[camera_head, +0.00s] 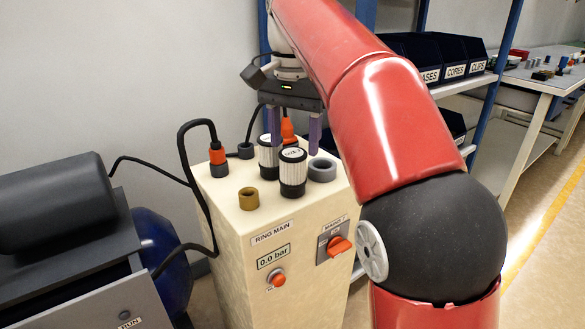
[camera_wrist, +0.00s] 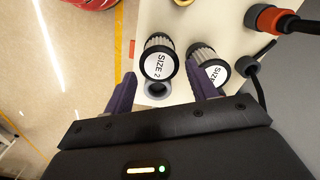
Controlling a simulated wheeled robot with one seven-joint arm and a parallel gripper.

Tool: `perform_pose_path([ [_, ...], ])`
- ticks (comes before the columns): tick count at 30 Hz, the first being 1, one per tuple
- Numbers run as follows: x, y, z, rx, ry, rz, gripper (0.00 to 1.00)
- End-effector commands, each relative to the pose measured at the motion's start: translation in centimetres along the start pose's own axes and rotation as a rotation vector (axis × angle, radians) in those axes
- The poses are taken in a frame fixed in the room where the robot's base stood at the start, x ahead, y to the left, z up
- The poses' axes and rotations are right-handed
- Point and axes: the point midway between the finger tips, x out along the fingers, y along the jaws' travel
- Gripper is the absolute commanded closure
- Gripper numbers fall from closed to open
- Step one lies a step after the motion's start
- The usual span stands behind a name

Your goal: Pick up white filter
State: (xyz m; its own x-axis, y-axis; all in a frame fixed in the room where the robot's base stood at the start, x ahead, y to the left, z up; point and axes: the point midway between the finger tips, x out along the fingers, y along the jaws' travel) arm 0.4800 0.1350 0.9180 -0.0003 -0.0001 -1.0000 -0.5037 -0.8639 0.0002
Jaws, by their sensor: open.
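Two white ribbed filters with black end bands stand upright on the cream cabinet top. The front white filter (camera_head: 293,176) also shows in the wrist view, with "SIZE 2" on its cap (camera_wrist: 160,62). The rear white filter (camera_head: 268,158) stands close beside it; in the wrist view this filter (camera_wrist: 211,72) is partly covered by one finger. My gripper (camera_head: 294,148) has two purple fingers pointing down, spread apart and empty, at the filters. In the wrist view my gripper (camera_wrist: 160,68) straddles the line to the front filter. Its exact height above the filters is hard to tell.
A grey ring (camera_head: 322,170) sits right of the front filter, and a brass ring (camera_head: 248,199) sits front left. A dark motor unit (camera_head: 55,215) stands left; shelves with blue bins (camera_head: 455,60) stand behind.

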Motion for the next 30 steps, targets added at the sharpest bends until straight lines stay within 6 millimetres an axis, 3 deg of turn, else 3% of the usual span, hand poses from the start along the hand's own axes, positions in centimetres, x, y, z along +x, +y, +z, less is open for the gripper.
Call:
perform_pose_path([
  [18,7.4,-0.1,0.3,-0.001,-0.001,0.001,0.43],
  [27,7.8,-0.1,0.3,-0.001,0.001,0.0,0.43],
  [30,7.8,-0.1,0.3,-0.001,0.001,0.0,0.56],
])
